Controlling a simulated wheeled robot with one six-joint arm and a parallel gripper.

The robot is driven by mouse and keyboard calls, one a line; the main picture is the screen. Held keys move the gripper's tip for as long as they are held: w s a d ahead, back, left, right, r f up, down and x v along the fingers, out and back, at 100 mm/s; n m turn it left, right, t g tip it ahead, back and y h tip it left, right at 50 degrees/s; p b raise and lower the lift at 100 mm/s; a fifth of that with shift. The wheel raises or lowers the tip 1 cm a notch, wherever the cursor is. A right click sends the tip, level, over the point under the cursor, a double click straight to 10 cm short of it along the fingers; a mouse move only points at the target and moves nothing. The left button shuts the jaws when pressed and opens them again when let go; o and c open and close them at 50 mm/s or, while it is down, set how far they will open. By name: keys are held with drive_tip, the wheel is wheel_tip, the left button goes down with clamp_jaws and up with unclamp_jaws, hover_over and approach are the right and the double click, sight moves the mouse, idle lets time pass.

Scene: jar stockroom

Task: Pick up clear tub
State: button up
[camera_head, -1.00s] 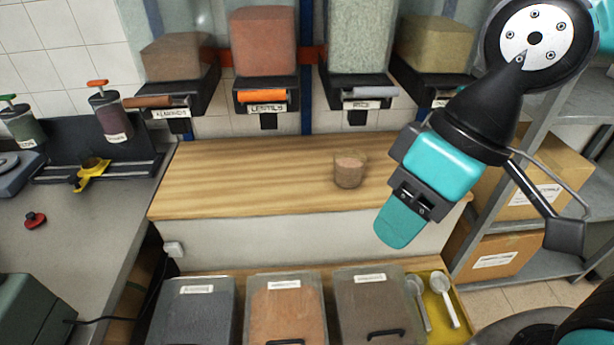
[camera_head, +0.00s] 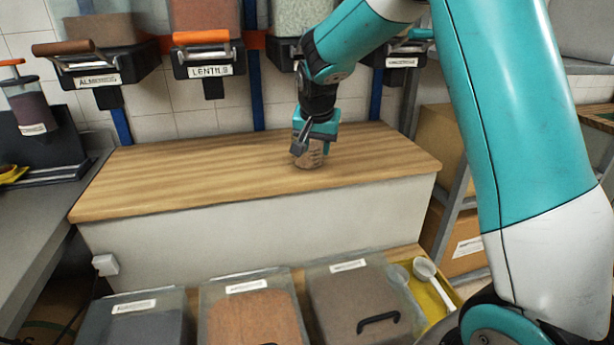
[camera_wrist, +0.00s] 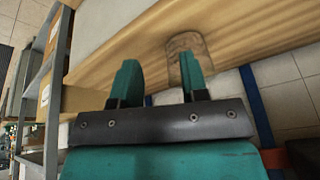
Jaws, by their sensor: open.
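The clear tub (camera_head: 309,160) holds something brownish and stands upright on the wooden counter, towards its right half. My gripper (camera_head: 312,138) is right at the tub in the head view and hides its upper part. In the wrist view, the tub (camera_wrist: 187,44) is beyond the fingertips, lined up with the right finger, which covers part of it. My gripper (camera_wrist: 160,64) is open, with nothing between its fingers. I cannot tell whether the right finger touches the tub.
The wooden counter (camera_head: 180,180) is otherwise clear. Dispensers, including one labelled lentils (camera_head: 208,65), hang above its back. Lidded bins (camera_head: 250,310) and a yellow tray with scoops (camera_head: 437,295) stand in front. Shelving with cardboard boxes (camera_head: 440,135) is at the right.

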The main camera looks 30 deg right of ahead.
drive_tip(key=shift+m+h, duration=0.3)
drive_tip(key=shift+m, duration=0.2)
drive_tip(key=w+d+p, duration=0.1)
drive_tip(key=w+d, duration=0.2)
drive_tip(key=w+d+f+p, duration=0.1)
drive_tip(key=w+d, duration=0.2)
drive_tip(key=w, duration=0.1)
drive_tip(key=w+d+p, duration=0.2)
drive_tip(key=w+d, duration=0.1)
drive_tip(key=shift+w+f, duration=0.3)
drive_tip(key=shift+w, duration=0.05)
drive_tip(key=b+x, duration=0.2)
drive_tip(key=x, duration=0.3)
drive_tip(key=shift+f+b, duration=0.15)
drive_tip(key=shift+b, duration=0.15)
clamp_jaws()
